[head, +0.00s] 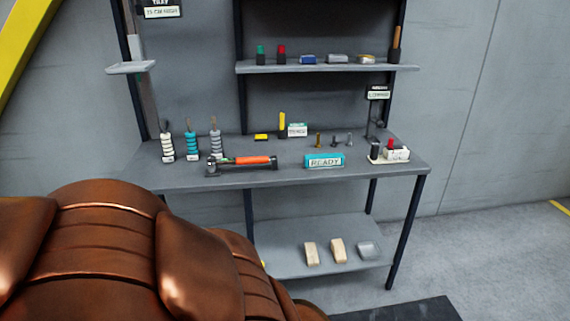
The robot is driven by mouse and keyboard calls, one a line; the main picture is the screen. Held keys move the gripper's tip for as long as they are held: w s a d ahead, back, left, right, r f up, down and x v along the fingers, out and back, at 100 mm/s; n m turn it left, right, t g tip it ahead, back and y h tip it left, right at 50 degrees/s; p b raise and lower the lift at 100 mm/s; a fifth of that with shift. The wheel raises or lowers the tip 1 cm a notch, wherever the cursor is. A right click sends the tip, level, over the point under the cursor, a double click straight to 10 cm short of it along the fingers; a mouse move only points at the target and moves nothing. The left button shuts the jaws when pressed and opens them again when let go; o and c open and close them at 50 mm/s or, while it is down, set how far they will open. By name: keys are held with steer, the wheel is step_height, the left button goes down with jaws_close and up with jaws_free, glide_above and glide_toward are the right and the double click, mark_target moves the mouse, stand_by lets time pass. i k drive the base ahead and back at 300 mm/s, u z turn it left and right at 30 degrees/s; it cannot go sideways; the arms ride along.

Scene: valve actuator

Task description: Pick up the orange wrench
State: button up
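The orange-handled wrench (252,160) lies on the grey workbench top (290,174), near its front edge and left of centre. It lies sideways, with its grey metal head to the left. It seems to rest on or in a low dark holder (262,167); I cannot tell which. My gripper is not in view, so its state is hidden.
Stacked white, teal and grey ringed pieces (192,146) stand left of the wrench. A teal READY block (324,160) lies to its right, with a white tray (390,155) beyond. Shelves hang above (330,68) and sit below (290,262). Floor at right (480,260) is clear.

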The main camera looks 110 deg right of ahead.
mark_target(212, 167)
steer(key=z, duration=2.25)
steer(key=k, duration=0.2)
steer(key=z, duration=1.55)
steer(key=k, duration=0.45)
steer(key=z, duration=0.3)
steer(key=i, duration=1.05)
steer(key=u, duration=1.45)
steer(key=i, duration=0.4)
steer(key=u, duration=0.45)
